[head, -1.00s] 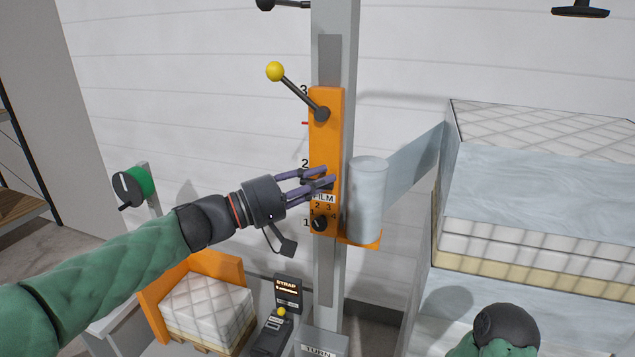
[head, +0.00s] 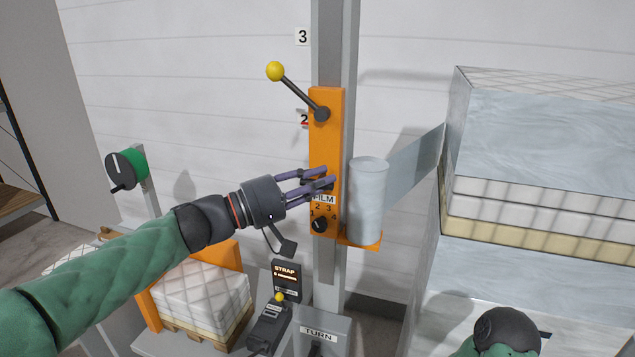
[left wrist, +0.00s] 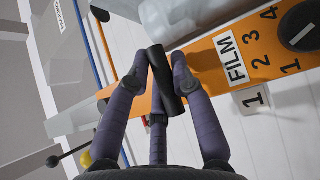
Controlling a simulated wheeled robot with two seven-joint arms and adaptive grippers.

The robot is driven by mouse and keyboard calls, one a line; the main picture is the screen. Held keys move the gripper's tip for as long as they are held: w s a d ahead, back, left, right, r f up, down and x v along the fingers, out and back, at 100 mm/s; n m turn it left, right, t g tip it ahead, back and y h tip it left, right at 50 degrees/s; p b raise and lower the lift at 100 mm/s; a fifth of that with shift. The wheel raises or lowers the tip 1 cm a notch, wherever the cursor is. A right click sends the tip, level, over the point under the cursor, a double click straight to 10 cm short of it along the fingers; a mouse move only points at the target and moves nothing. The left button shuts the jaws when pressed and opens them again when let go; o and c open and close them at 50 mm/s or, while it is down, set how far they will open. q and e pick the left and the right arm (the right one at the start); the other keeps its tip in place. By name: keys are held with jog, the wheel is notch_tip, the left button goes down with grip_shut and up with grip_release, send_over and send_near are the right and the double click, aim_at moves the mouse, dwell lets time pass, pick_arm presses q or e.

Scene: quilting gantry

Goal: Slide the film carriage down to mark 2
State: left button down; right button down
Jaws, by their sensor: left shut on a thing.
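The orange film carriage (head: 325,150) sits on the grey mast (head: 335,60), with a film roll (head: 367,200) on its right side. A yellow-knobbed lever (head: 296,92) slants up and left from its top. The carriage's small red pointer (head: 305,124) is at the lower part of the mark 2 plate (head: 304,118). Mark 3 (head: 302,37) is above it. Mark 1 shows in the left wrist view (left wrist: 254,99). My left gripper (head: 326,178) is shut on the carriage's dark handle bar (left wrist: 166,80). My right gripper is out of view; part of my right arm shows at lower right.
A film strip (head: 415,160) runs from the roll to the wrapped stack (head: 540,120) at right. Below are a STRAP box (head: 286,275), a TURN box (head: 320,336) and a quilted stack (head: 202,295).

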pick_arm(q)
jog(key=c, duration=1.3)
grip_release()
jog(key=shift+r, duration=0.1)
jog(key=shift+a, duration=0.15)
jog(key=v, duration=1.1)
jog(key=shift+s+a, duration=0.25)
jog(key=shift+a, duration=0.05)
